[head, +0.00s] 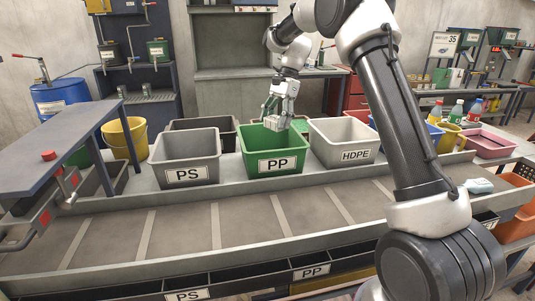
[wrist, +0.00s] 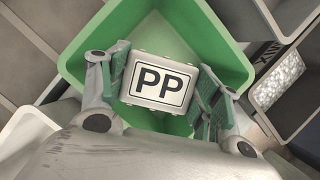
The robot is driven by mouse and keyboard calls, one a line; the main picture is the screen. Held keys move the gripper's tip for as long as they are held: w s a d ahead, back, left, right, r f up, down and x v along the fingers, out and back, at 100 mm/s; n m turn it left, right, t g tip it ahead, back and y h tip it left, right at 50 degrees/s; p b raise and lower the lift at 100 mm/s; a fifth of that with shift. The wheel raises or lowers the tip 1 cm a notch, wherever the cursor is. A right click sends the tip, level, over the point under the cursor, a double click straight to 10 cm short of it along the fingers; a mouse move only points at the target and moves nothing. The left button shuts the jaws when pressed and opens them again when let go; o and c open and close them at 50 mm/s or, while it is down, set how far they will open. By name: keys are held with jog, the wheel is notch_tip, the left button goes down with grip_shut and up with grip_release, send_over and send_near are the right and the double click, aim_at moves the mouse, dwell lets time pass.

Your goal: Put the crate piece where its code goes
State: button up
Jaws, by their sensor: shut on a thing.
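The crate piece (wrist: 158,82) is a pale grey block with a "PP" label facing the wrist camera. My gripper (wrist: 160,88) is shut on it, with a green-padded finger on each side. In the wrist view the piece is over the green PP bin (wrist: 195,24). In the head view my gripper (head: 278,115) holds the piece (head: 270,123) at the opening of the green PP bin (head: 276,162), near its back. The bin's front wall carries a "PP" label. I cannot tell how far below the rim the piece is.
A grey PS bin (head: 185,158) stands left of the green bin and a light grey HDPE bin (head: 343,143) right of it. A dark bin (head: 203,124) stands behind. The conveyor belt (head: 180,232) in front is clear. A yellow bucket (head: 124,138) is at left.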

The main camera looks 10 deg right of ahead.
jog(key=shift+f, duration=1.8)
jog(key=o, duration=1.1)
jog(key=shift+r, duration=0.1)
jog(key=v, duration=1.1)
jog(key=shift+r, duration=0.4)
jog(key=shift+d, duration=0.15)
